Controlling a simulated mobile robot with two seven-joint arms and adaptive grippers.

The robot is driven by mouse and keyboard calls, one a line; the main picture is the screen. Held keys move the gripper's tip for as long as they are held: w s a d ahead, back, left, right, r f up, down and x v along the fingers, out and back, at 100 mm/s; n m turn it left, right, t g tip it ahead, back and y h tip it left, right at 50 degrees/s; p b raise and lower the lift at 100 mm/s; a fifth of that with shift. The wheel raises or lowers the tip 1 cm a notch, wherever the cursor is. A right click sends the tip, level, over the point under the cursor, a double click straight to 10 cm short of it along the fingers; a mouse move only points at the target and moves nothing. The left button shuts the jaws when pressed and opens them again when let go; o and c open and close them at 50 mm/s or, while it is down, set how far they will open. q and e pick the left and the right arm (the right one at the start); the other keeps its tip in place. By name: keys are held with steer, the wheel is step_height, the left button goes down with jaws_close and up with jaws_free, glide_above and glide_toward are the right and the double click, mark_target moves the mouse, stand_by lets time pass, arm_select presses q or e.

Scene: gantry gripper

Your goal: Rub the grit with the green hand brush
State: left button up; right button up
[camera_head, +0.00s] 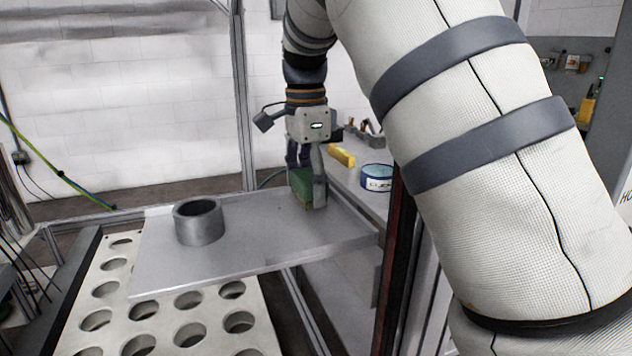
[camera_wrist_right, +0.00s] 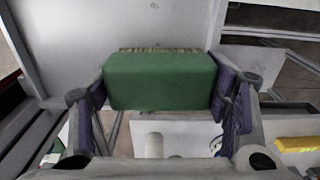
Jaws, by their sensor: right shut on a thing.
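My right gripper (camera_head: 308,180) is shut on the green hand brush (camera_head: 302,186) above the right part of a grey metal plate (camera_head: 268,238). In the right wrist view the brush's green block (camera_wrist_right: 160,82) sits between the two fingers, with a strip of tan bristles (camera_wrist_right: 160,50) along its far edge. The bristles are down near the plate, and I cannot tell whether they touch it. I cannot make out the grit clearly; any under the brush is hidden. My left gripper is not in view.
A grey metal ring (camera_head: 199,222) stands on the plate's left part. A perforated white board (camera_head: 105,292) lies at lower left. Behind the gripper, a side bench holds a blue-lidded tin (camera_head: 377,178) and a yellow block (camera_head: 341,156). The plate's middle is clear.

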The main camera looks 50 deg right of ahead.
mark_target(259, 210)
steer(key=shift+w+a+r, duration=0.1)
steer(key=shift+w+a, duration=0.65)
steer(key=shift+a, duration=0.55)
steer(key=shift+w+a+f, duration=0.1)
steer(key=shift+w+a, duration=0.65)
steer(key=shift+a, duration=0.6)
steer(key=shift+w+a+r, duration=0.1)
steer(key=shift+w+a, duration=0.65)
steer(key=shift+a, duration=0.55)
steer(key=shift+r, duration=3.05)
steer(key=shift+r, duration=1.5)
